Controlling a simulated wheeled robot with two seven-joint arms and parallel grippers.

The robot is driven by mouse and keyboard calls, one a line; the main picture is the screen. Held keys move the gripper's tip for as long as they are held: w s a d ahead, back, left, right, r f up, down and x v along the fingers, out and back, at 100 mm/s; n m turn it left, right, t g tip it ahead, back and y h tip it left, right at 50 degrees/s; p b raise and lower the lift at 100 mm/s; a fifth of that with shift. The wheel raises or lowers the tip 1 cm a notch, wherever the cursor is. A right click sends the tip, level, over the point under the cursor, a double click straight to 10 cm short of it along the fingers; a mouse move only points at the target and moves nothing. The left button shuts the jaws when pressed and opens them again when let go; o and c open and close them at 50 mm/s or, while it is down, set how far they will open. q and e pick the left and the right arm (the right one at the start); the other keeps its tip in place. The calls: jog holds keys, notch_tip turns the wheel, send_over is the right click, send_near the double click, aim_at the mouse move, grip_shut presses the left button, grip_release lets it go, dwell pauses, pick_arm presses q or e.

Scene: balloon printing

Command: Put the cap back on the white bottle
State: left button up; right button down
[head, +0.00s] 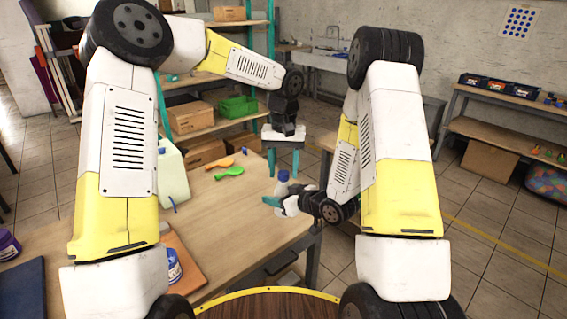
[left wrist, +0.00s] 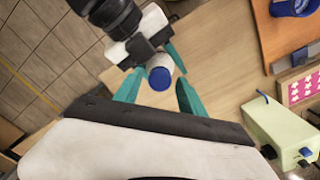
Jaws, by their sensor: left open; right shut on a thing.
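The white bottle (head: 282,190) is upright in my right gripper (head: 277,204), which is shut on it at the table's right edge. A blue cap (left wrist: 160,78) sits on top of the bottle, seen from above in the left wrist view; I cannot tell whether it is screwed down. My left gripper (head: 284,161) is open and empty, pointing down just above the bottle. In the left wrist view its teal fingers (left wrist: 158,94) are on either side of the cap, apart from it.
The wooden table (head: 235,205) holds a pale green jug (head: 172,175), an orange item (head: 219,164) and a green item (head: 229,172). Shelves with boxes stand behind.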

pick_arm(q)
grip_shut()
jog(key=m, duration=0.8)
jog(key=shift+o, duration=0.7)
grip_release()
